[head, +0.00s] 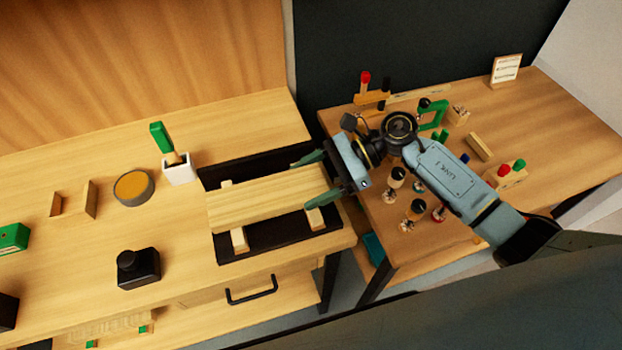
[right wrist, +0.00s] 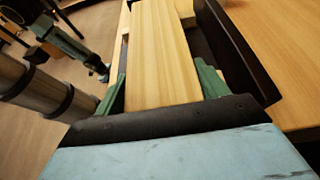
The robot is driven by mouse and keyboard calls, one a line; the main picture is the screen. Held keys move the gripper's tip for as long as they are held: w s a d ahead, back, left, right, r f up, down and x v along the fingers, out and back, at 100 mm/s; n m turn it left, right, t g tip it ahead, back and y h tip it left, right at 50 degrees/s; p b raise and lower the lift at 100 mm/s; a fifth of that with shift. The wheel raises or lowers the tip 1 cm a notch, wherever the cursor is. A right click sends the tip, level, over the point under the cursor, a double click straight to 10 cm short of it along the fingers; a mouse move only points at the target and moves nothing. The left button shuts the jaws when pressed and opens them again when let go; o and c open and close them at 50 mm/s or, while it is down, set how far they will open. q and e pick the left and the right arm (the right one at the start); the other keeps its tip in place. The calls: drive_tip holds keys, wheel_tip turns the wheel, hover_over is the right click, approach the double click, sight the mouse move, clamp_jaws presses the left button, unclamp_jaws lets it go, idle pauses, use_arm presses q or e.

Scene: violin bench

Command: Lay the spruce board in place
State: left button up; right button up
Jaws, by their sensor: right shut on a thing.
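The spruce board (head: 255,203) is a pale, long-grained wooden plank above the black mat (head: 262,240) on the left bench. Light wooden blocks (head: 239,240) show at its near edge. I cannot tell whether the board touches them. My right gripper (head: 318,180) is shut on the board's right end, one green finger at each long edge. In the right wrist view the board (right wrist: 162,55) runs straight away from the fingers (right wrist: 162,90).
A second bench (head: 560,130) on the right holds clamps and small tools. A gap separates the benches.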

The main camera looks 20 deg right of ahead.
drive_tip(key=shift+f, duration=0.1)
drive_tip(key=o, duration=0.7)
drive_tip(key=shift+f, duration=0.1)
drive_tip(key=shift+c, duration=0.2)
drive_tip(key=o, duration=0.4)
drive_tip(key=shift+o, duration=0.2)
drive_tip(key=shift+r, duration=0.2)
drive_tip(key=shift+d+r, duration=0.15)
drive_tip(key=shift+d, duration=0.1)
drive_tip(key=b+v, duration=0.1)
drive_tip(key=v, duration=1)
drive_tip(key=shift+d+b, duration=0.2)
drive_tip(key=shift+b, duration=0.1)
drive_tip(key=shift+r, duration=0.15)
